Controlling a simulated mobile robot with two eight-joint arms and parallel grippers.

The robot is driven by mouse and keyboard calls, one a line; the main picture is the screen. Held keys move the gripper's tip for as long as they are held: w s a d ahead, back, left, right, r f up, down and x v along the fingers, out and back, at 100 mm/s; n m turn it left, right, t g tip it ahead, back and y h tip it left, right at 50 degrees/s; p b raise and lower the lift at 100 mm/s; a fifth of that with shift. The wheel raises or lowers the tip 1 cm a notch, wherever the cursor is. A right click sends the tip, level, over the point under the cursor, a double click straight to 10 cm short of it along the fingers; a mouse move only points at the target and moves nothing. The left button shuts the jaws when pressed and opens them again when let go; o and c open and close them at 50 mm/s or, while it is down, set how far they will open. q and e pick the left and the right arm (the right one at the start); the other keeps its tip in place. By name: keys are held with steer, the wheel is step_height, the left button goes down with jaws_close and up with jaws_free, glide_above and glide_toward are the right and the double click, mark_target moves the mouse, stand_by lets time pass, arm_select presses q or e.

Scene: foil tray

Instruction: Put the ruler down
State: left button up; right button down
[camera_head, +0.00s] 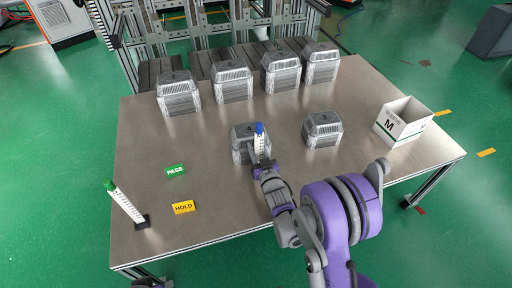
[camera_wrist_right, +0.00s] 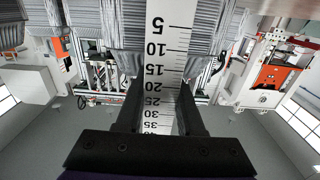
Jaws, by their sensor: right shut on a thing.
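A white ruler with a blue top (camera_head: 260,143) stands upright in my right gripper (camera_head: 264,166). In the right wrist view the ruler (camera_wrist_right: 168,40) runs between the two dark fingers (camera_wrist_right: 158,92), its marks from 5 to 35 showing. The gripper is shut on it. The ruler is in front of the right side of a grey foil-tray stack (camera_head: 242,152); I cannot tell whether they touch. The ruler's lower end is hidden by the gripper. A second ruler with a green top (camera_head: 126,206) leans at the table's left in a dark base (camera_head: 142,222). My left gripper is not in view.
The metal table (camera_head: 200,215) holds several foil stacks along the back (camera_head: 233,82) and another at the middle right (camera_head: 322,130). A white box marked M (camera_head: 404,122) stands at the right. Green PASS (camera_head: 175,170) and yellow HOLD (camera_head: 184,207) signs lie left. The left-middle surface is mostly clear.

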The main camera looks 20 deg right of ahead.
steer(key=c, duration=0.5)
jaws_free()
steer(key=shift+f, duration=0.1)
steer(key=shift+r+p, duration=0.3)
steer(key=s+g, duration=0.4)
steer(key=s, duration=0.8)
steer(key=s+g, duration=0.5)
steer(key=s, duration=0.7)
steer(key=s+g+b, duration=0.1)
steer(key=s+g, duration=0.3)
steer(key=s, duration=0.8)
steer(key=shift+s+d+r+g+h, duration=0.1)
steer(key=shift+s+d+g+h, duration=0.05)
steer(key=shift+s+g+h, duration=0.2)
